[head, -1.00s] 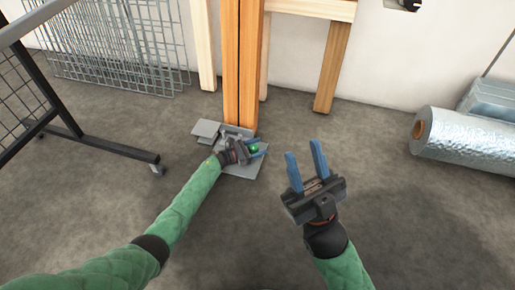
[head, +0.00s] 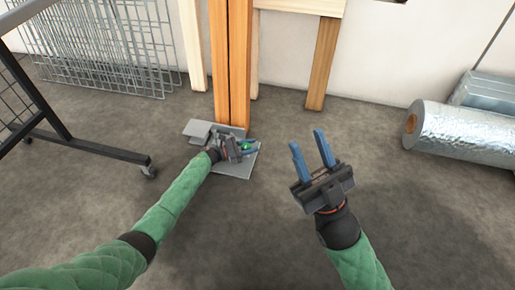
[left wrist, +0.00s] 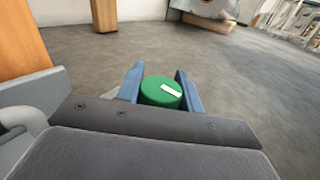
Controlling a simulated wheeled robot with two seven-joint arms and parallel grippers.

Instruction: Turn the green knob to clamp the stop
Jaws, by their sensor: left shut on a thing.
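The green knob (left wrist: 160,92) sits between the blue fingers of my left gripper (left wrist: 158,88) in the left wrist view, with a white mark on its top. In the head view the green knob (head: 247,146) shows small at the foot of the wooden column (head: 229,65), above a grey metal base plate (head: 236,171). My left gripper (head: 247,147) is shut on the knob. The stop is largely hidden behind the gripper; a grey metal part (left wrist: 30,100) shows at the left of the wrist view. My right gripper (head: 312,150) is open and empty above the floor.
A black wheeled rack (head: 90,148) stands at the left, with wire mesh panels (head: 100,50) leaning against the wall. A silver foil roll (head: 455,130) lies at the right.

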